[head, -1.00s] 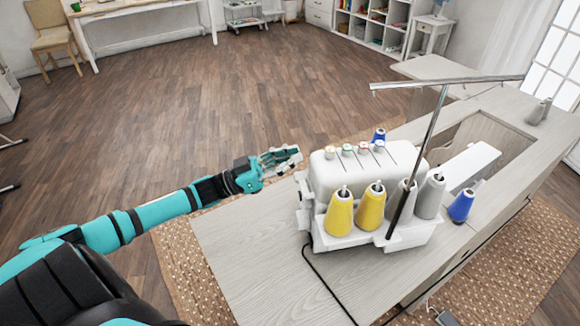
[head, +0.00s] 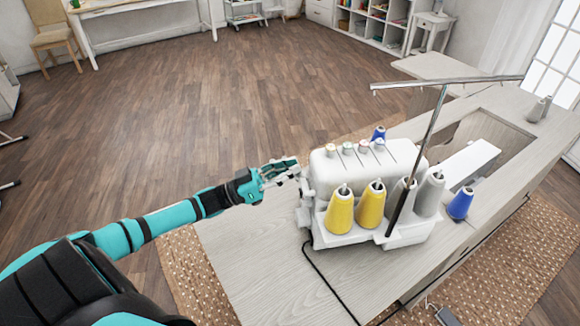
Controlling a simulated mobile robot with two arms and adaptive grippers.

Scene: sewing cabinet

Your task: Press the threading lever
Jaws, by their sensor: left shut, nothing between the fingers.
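The white serger (head: 322,177) stands on the pale wood cabinet top, with its thread cones facing me. The threading lever cannot be made out; the machine's far side and most of its left end are hidden from this view. My left gripper (head: 292,168) is shut and empty. It is at the upper left end of the machine, very close to it; I cannot tell whether it touches. My right gripper is not in view.
A black cable (head: 322,275) runs over the cabinet top (head: 260,265). The top's left part is otherwise clear.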

